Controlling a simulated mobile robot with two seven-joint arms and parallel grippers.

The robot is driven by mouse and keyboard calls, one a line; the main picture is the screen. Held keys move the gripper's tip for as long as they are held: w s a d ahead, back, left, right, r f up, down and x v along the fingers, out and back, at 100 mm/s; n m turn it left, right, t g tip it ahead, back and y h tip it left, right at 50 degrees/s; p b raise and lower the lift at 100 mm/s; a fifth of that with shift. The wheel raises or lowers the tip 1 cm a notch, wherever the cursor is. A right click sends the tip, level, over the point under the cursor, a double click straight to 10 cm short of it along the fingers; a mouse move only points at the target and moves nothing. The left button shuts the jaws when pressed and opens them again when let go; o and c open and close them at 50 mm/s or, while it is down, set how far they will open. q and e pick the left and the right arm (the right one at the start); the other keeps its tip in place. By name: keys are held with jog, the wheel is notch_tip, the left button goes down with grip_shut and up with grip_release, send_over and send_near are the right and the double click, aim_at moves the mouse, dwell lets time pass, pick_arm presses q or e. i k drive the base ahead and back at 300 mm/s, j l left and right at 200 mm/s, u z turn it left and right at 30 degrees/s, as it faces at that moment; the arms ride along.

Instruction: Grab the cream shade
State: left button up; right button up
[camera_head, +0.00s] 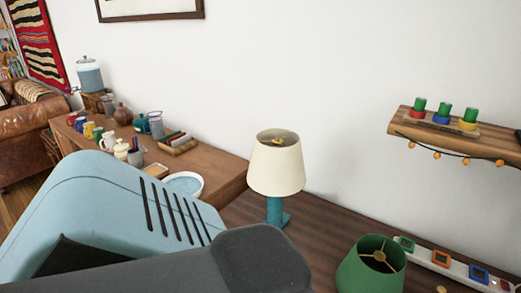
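The cream shade (276,168) is a tapered drum, open at the top, with a darker inside and a fitting visible in the opening. It sits upright on a lamp with a teal stem and base (276,211), near the middle of the head view. The lamp stands on a dark brown wooden surface (325,222) near the white wall. Neither of my grippers shows in this view. A large light-blue and dark-grey part, which looks like my own arm, fills the lower left and reaches close below the lamp base in the picture.
A green shade (372,262) stands at the lower right, beside a white strip with coloured square frames (440,262). A wooden wall shelf (450,135) holds several green-topped pieces. A counter at left carries a bowl (184,184), mugs and jars. Bare wood lies right of the lamp.

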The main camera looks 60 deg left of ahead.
aim_at(277, 171)
jog(key=u, duration=0.45)
jog(key=l+u, duration=0.1)
jog(key=u, duration=0.4)
jog(key=k+u, duration=0.1)
jog(key=u, duration=0.8)
jog(key=j+z, duration=0.2)
jog(key=z, duration=0.65)
jog(key=i+j+z, duration=0.1)
jog(key=j+z, duration=0.15)
jog(key=j, duration=0.2)
jog(key=j+z, duration=0.3)
jog(key=j, duration=0.15)
jog(key=j+z, duration=0.1)
jog(key=j, duration=0.85)
jog(key=i+j, duration=0.2)
